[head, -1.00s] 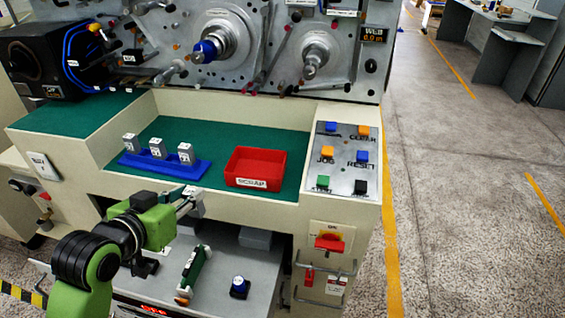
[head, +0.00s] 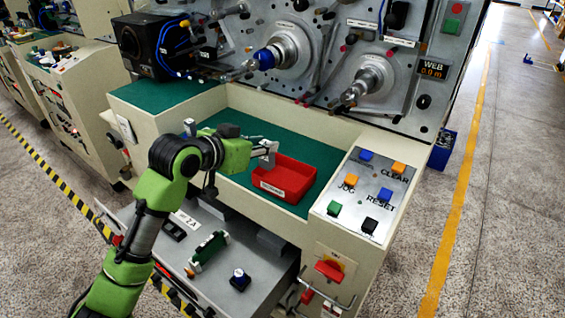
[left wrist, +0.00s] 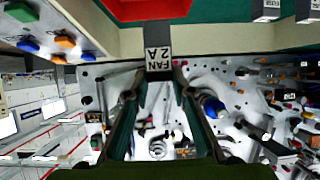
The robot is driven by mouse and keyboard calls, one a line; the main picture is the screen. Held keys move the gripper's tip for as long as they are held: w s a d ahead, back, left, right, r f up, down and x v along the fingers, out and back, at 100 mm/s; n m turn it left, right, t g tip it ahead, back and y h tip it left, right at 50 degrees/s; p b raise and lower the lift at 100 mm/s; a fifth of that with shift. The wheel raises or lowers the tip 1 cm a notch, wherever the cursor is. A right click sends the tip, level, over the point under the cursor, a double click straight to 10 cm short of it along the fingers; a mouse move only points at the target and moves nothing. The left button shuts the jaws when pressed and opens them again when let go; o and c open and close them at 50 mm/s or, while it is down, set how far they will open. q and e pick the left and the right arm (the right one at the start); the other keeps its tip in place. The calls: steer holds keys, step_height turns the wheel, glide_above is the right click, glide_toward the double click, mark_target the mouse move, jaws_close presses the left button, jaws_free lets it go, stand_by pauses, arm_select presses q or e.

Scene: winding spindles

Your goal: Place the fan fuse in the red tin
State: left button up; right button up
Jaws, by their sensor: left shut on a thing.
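My left gripper (head: 260,149) is shut on a grey block fuse (head: 267,161). In the left wrist view the fuse (left wrist: 158,58) has a white label reading "FAN 2A" and sits between the fingertips (left wrist: 157,76). The red tin (head: 296,172) stands on the green worktop, with a white label on its front. In the head view the fuse overlaps the tin's back left corner; its height above the tin is hard to tell. The tin (left wrist: 150,8) also shows at the top of the left wrist view. My right gripper is in neither view.
The button panel (head: 366,193) lies right of the tin. Two other labelled fuses, one of them here (left wrist: 266,9), show at the left wrist view's top right. Machine spindles (head: 283,52) stand behind.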

arm_select(q)
steer(key=w+d+f, duration=0.1)
steer(key=f, duration=0.2)
steer(key=w+d+f+p, duration=0.1)
steer(key=w+d+f, duration=0.1)
steer(key=f, duration=0.1)
steer(key=w+d+f+p, duration=0.1)
steer(key=f, duration=0.2)
steer(key=shift+w+d+f, duration=0.1)
steer(key=shift+w+d, duration=0.25)
steer(key=shift+f, duration=0.15)
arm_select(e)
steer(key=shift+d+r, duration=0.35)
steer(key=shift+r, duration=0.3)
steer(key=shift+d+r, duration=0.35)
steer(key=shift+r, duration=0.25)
arm_select(q)
steer(key=shift+f, duration=0.1)
steer(key=shift+f, duration=0.15)
steer(key=o, duration=1.1)
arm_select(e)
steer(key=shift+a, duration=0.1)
